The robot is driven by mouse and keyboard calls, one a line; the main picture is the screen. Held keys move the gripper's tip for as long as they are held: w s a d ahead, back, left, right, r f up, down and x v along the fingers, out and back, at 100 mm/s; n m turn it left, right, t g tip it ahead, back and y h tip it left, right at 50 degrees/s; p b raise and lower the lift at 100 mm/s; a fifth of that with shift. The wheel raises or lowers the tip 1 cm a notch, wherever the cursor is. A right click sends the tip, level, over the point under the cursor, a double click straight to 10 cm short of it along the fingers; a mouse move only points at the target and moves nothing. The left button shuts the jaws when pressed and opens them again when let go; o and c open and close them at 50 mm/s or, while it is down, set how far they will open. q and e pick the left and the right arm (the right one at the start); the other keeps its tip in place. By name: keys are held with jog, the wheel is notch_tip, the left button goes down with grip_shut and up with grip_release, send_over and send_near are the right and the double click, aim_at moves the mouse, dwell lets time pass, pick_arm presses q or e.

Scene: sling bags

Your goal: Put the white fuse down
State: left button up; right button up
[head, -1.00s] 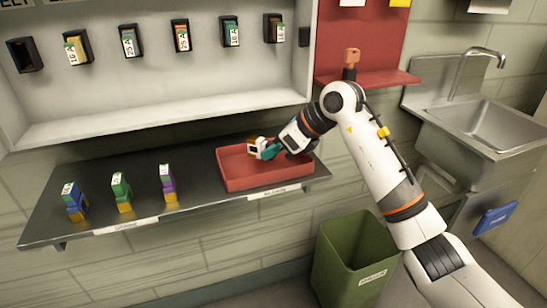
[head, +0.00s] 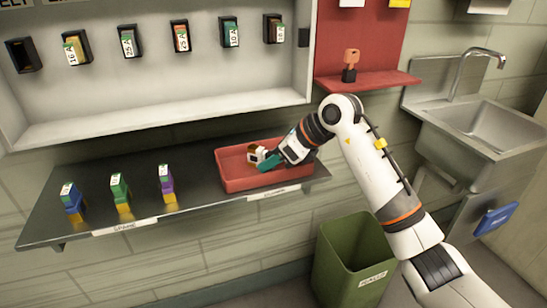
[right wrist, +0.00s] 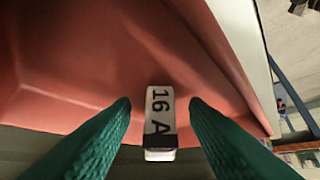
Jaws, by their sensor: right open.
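The white fuse (right wrist: 160,118), marked 16 A, is between the fingers of my right gripper (right wrist: 160,104) in the right wrist view, with a gap on each side. In the head view the fuse (head: 257,152) shows as a small white and brown block at the red tray (head: 230,184), beside the teal fingers. My right gripper (head: 264,158) is open, low over the tray's interior. I cannot tell exactly how the fuse rests there. My left gripper is not in view.
Blue (head: 72,199), green (head: 120,190) and purple (head: 166,187) fuse stacks stand on the dark shelf (head: 140,180) left of the tray. Fuse holders line the panel above. A green bin (head: 353,262) stands below right; a sink (head: 488,130) is far right.

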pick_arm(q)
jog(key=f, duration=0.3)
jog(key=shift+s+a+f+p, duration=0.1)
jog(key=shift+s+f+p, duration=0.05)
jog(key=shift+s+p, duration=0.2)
pick_arm(e)
jog(key=v, duration=1.2)
jog(key=shift+r, duration=0.1)
